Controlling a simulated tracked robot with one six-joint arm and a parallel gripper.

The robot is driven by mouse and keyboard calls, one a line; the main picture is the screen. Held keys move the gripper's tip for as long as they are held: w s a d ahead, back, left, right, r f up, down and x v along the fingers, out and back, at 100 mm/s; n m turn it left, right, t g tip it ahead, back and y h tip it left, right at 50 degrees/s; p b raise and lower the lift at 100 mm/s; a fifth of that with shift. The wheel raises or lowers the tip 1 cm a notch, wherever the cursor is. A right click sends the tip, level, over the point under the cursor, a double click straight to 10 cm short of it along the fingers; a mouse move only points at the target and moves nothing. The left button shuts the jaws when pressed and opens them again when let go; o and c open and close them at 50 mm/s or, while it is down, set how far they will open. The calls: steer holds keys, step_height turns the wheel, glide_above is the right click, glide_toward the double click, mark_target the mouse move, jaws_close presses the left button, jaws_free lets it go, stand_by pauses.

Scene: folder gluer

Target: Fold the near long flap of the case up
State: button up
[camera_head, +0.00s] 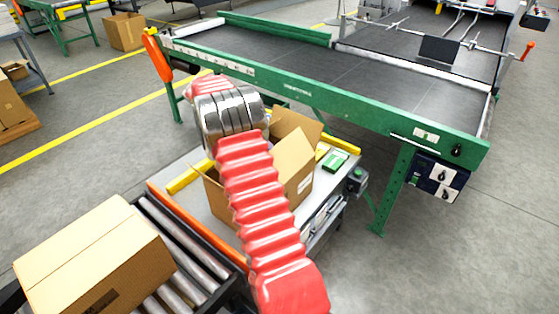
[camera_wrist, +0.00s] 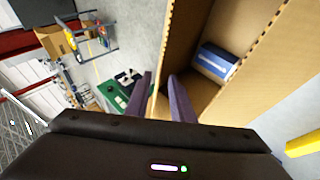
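The open cardboard case (camera_head: 300,183) stands on the small work table in the head view, partly hidden behind my arm. One flap rises at its far side, and its near side is mostly covered by the arm. In the wrist view the case (camera_wrist: 262,92) fills the upper right, and a blue-and-white box (camera_wrist: 215,63) lies inside it. My gripper (camera_wrist: 160,76) is open, with its two fingers apart. A cardboard edge shows between the fingers; I cannot tell whether they touch it. The gripper is hidden in the head view.
A closed carton (camera_head: 95,255) sits on the roller conveyor (camera_head: 185,240) at the lower left. The green-framed belt machine (camera_head: 330,88) stands behind the table. An orange rail (camera_head: 195,222) and a yellow bar (camera_head: 190,178) line the table (camera_head: 180,195). A green item (camera_head: 335,161) lies right of the case.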

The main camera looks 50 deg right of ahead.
mark_target(280, 158)
steer(key=x, duration=0.9)
steer(key=shift+c, duration=0.2)
jaws_close()
steer(key=shift+a, duration=0.1)
stand_by(0.9)
